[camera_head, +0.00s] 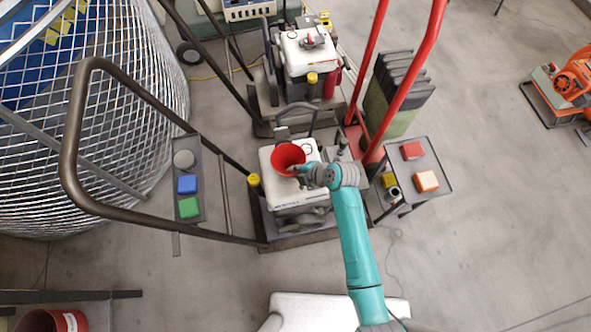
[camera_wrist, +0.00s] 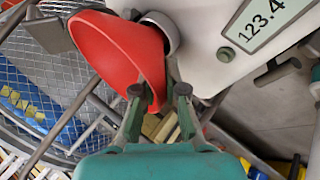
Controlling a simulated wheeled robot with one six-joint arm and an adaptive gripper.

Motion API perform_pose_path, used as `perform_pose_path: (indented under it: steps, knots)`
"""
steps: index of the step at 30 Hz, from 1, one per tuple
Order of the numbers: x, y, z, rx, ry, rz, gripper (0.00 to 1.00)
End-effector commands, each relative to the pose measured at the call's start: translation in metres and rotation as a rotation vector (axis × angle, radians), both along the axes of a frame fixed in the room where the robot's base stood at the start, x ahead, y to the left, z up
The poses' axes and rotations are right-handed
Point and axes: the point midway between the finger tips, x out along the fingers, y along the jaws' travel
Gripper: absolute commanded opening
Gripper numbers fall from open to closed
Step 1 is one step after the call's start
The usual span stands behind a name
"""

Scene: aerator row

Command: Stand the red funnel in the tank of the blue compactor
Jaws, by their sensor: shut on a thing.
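The red funnel (camera_head: 287,157) is at the top of the nearer machine's white tank (camera_head: 312,150), its mouth facing up in the head view. This machine has a small blue mark on its side and may be the blue compactor. My gripper (camera_head: 303,170) is shut on the funnel's rim from the right. In the wrist view the fingertips of my gripper (camera_wrist: 160,92) pinch the edge of the funnel (camera_wrist: 105,45). A round grey neck (camera_wrist: 166,30) on the white body lies right beside the cone. The spout is hidden, so I cannot tell whether it is in the neck.
A second white machine (camera_head: 303,50) with red parts stands behind. A bent brown handle (camera_head: 72,150) and red bars (camera_head: 412,80) flank the work spot. A side tray (camera_head: 188,150) holds coloured blocks, and a small table (camera_head: 430,160) stands right.

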Motion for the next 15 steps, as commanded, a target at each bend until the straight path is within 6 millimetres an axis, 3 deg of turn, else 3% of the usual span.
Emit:
perform_pose_path:
  steps: [15]
  knots:
    - [0.0003,-0.0001,-0.0077,0.000,-0.002,0.000,0.00]
